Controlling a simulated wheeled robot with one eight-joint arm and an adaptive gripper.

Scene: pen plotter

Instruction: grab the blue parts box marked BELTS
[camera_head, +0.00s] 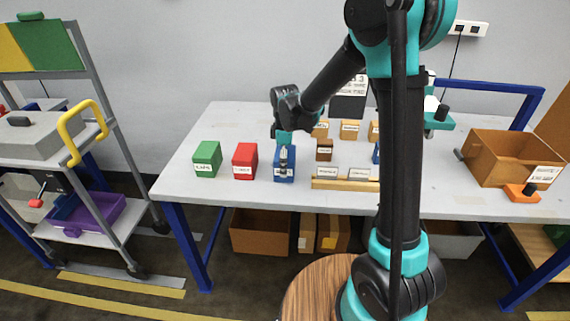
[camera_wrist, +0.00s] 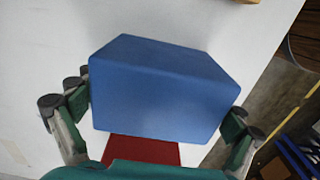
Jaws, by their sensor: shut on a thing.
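The blue box (camera_head: 284,171) stands at the front of the white table, right of the red box. A white label shows on its front in the head view, but the lettering is too small to read. My gripper (camera_head: 285,150) is over it from above. In the wrist view the blue box (camera_wrist: 160,88) fills the space between my two fingers (camera_wrist: 160,108), one at its left side and one at its right. My gripper is shut on the blue box. Its label is hidden in the wrist view.
A red box (camera_head: 245,161) and a green box (camera_head: 207,159) stand to its left. The red box also shows in the wrist view (camera_wrist: 142,150). Brown boxes, including one (camera_head: 324,149), and a yellowish rail (camera_head: 345,185) lie to the right. An open brown crate (camera_head: 493,160) stands farther right.

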